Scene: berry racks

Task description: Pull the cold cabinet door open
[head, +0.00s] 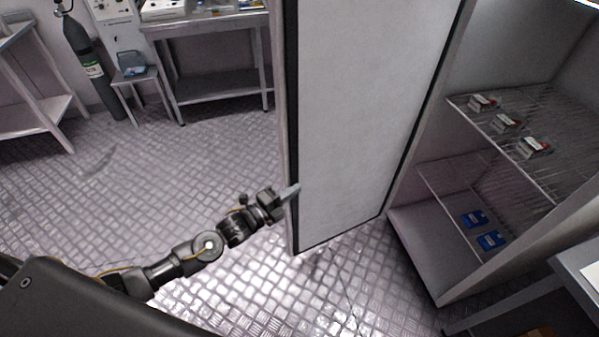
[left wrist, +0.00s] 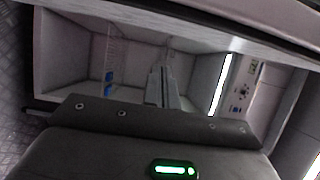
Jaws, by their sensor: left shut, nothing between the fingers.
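The cold cabinet door (head: 365,110) stands swung wide open in the head view, its pale inner face with a dark seal edge toward me. The cold cabinet (head: 412,235) is open at the right, with its shelves exposed. My left gripper (head: 292,190) is shut and empty at the free edge of the door, low down; I cannot tell whether it touches the door. In the left wrist view the gripper fingers (left wrist: 162,88) point toward the open cabinet interior (left wrist: 70,45). My right gripper is not in view.
Wire shelves hold several white-and-red packs (head: 505,123) above and blue packs (head: 490,240) below. A table corner (head: 580,265) is at the lower right. A steel bench (head: 215,88), a stool (head: 135,77) and a gas cylinder (head: 88,65) stand at the back left. The floor (head: 130,180) at left is clear.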

